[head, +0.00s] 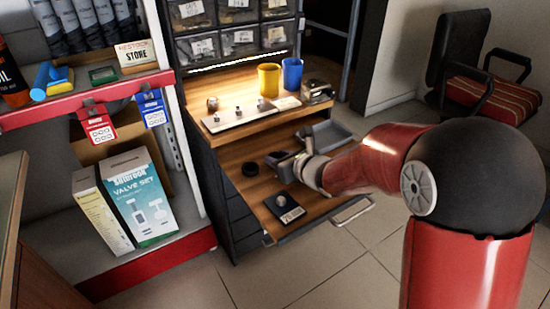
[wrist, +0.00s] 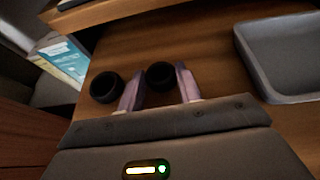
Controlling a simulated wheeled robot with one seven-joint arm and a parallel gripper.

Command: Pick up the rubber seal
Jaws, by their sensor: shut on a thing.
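Two black round rubber pieces, which look like seals, show in the wrist view. One rubber seal (wrist: 159,75) sits between the two fingers of my gripper (wrist: 158,88), which is shut on it. The other black piece (wrist: 105,87) lies just outside the left finger on the wooden pull-out board; it also shows in the head view (head: 250,169). In the head view my gripper (head: 274,162) is low over the board, and the held seal is mostly hidden by the fingers. I cannot tell whether the held seal touches the board.
A grey tray (wrist: 285,60) is at the right on the board. A card with a round knob (head: 283,208) lies near the board's front edge. Above are a wooden counter (head: 222,91), a yellow cup (head: 269,80) and a blue cup (head: 291,74). A valve set box (head: 140,200) stands left.

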